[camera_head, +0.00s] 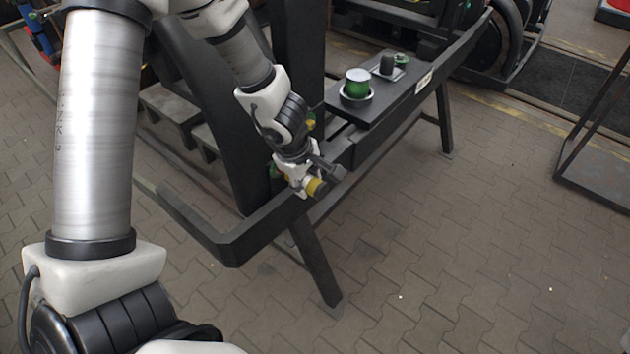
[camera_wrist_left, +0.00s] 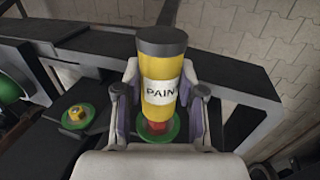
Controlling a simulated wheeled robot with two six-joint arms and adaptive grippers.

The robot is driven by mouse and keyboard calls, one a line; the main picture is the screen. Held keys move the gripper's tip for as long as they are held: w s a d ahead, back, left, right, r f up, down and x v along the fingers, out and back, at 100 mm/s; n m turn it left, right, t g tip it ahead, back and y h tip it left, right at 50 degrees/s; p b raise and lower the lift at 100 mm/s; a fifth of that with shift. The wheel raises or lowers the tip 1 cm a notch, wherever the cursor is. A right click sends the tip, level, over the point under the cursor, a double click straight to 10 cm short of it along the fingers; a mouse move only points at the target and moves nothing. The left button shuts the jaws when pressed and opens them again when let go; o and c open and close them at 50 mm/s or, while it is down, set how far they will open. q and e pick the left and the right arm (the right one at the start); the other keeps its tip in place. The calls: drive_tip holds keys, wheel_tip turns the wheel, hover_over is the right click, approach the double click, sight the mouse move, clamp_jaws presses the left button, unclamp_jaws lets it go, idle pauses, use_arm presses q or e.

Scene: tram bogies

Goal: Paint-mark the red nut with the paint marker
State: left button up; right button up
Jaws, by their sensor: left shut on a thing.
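My left gripper (camera_head: 318,182) is shut on the yellow paint marker (camera_head: 316,188), beside the dark frame. In the left wrist view the marker (camera_wrist_left: 163,90) has a dark grey end and a white label reading "PAINT", and stands between the two fingers (camera_wrist_left: 166,98). A red nut (camera_wrist_left: 157,127) on a green disc (camera_wrist_left: 159,137) shows just below the marker, partly hidden by it and the gripper. I cannot tell whether the marker touches the nut. To its left, a yellow-orange nut (camera_wrist_left: 76,114) sits on another green disc (camera_wrist_left: 68,125). My right gripper is not in view.
A dark shelf (camera_head: 375,108) on the frame holds a green, white-topped container (camera_head: 357,84) in a white dish and a small tray (camera_head: 388,74) with a dark cylinder. The dark frame beam (camera_head: 245,229) runs close to my left gripper.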

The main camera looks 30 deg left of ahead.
sight(318, 186)
use_arm(q)
drive_tip(key=shift+a, duration=0.3)
drive_tip(key=shift+a+p, duration=0.15)
drive_tip(key=shift+p, duration=0.15)
idle(1.1)
drive_tip(key=shift+d+f+b, duration=0.1)
drive_tip(key=shift+d+b, duration=0.3)
drive_tip(key=shift+d, duration=0.25)
drive_tip(key=d+b, duration=0.1)
drive_tip(key=d, duration=0.1)
drive_tip(key=shift+s+d, duration=0.1)
drive_tip(key=shift+d, duration=0.25)
drive_tip(key=shift+s+d, duration=0.1)
drive_tip(key=shift+d, duration=0.9)
